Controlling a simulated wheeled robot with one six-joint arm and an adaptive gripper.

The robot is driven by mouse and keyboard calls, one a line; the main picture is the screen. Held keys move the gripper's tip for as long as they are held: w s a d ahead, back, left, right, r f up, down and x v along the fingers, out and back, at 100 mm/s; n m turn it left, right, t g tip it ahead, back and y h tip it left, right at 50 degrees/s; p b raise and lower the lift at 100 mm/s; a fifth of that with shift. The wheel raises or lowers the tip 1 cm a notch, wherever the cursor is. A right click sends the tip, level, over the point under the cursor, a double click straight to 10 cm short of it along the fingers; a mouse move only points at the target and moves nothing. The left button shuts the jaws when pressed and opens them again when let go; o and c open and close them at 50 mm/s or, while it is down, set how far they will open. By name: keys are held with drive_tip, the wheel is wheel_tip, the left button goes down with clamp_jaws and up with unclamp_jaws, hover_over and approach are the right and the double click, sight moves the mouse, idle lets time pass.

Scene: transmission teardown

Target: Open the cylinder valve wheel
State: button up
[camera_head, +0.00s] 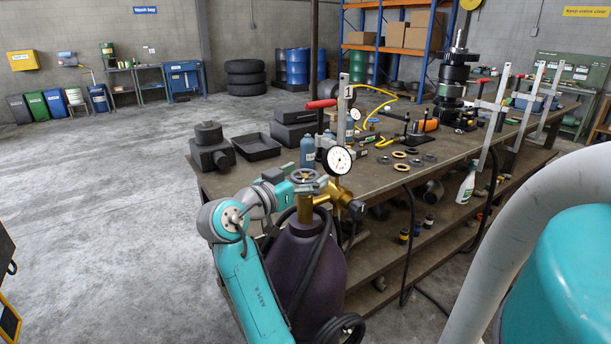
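The gas cylinder (312,262) is dark purple and stands upright at the near end of the workbench. A brass valve (304,208) sits on its top. The valve wheel (303,175) is a small spoked handwheel above the brass body. A round white gauge (337,160) stands just right of the wheel. My teal arm comes up from the bottom, left of the cylinder.
The workbench (375,172) extends right and back, holding a black tray (256,147), dark blocks, ring parts and a gear stack (453,85). Black hose (308,268) hangs around the cylinder. Open concrete floor (110,190) lies to the left.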

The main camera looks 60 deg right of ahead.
drive_tip(key=c, duration=0.8)
drive_tip(key=shift+o, duration=0.2)
drive_tip(key=shift+t, duration=0.3)
drive_tip(key=n+t, duration=0.2)
drive_tip(key=t, duration=0.1)
drive_tip(key=shift+s+n+t+h, duration=0.1)
drive_tip(key=shift+n+t+h, duration=0.2)
drive_tip(key=shift+n+t, duration=1.7)
drive_tip(key=shift+t, duration=0.8)
drive_tip(key=o, duration=1.1)
drive_tip(key=shift+o, duration=0.2)
